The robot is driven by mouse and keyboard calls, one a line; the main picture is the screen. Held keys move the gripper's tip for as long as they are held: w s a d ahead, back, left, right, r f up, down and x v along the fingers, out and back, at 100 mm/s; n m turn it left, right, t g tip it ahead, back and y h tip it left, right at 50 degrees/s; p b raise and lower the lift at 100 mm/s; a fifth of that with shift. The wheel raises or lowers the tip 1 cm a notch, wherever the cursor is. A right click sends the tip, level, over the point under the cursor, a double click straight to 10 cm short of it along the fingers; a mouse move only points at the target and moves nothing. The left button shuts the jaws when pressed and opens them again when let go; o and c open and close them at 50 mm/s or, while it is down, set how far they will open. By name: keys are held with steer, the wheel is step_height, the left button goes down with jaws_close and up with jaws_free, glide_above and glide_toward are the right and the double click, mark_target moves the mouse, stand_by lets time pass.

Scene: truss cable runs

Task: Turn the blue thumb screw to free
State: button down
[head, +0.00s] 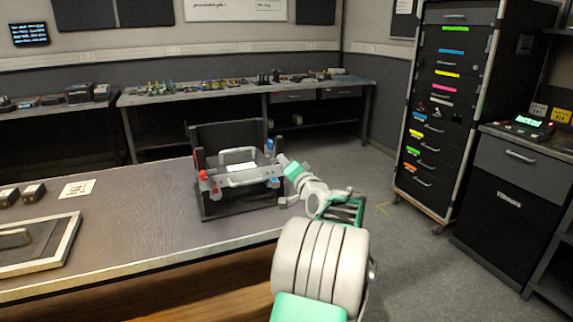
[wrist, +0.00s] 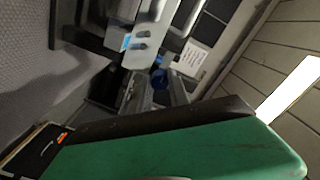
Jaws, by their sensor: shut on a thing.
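A black frame (head: 222,207) on the near table holds a drawer-like unit with a pale grey handle (head: 247,180). The blue thumb screw (head: 270,145) is at the unit's right side. It also shows in the wrist view as a small dark blue knob (wrist: 158,79). My gripper (head: 281,160) reaches in from the right, at the blue screw. In the wrist view its two grey fingers (wrist: 157,88) are shut on the knob, which shows between their tips. The fingers partly hide the screw, and I cannot tell its turn angle.
Red knobs (head: 203,175) are on the unit's left side. A framed tray (head: 62,243), small dark blocks (head: 33,192) and a paper card (head: 77,189) lie on the table's left. A rack cabinet (head: 440,110) stands at right. Open floor lies between.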

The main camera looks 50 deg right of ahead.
steer(key=c, duration=1.2)
jaws_free()
steer(key=shift+c, duration=0.2)
steer(key=shift+s, duration=0.15)
steer(key=v, duration=0.7)
steer(key=shift+s+a, duration=0.2)
steer(key=shift+s, duration=0.05)
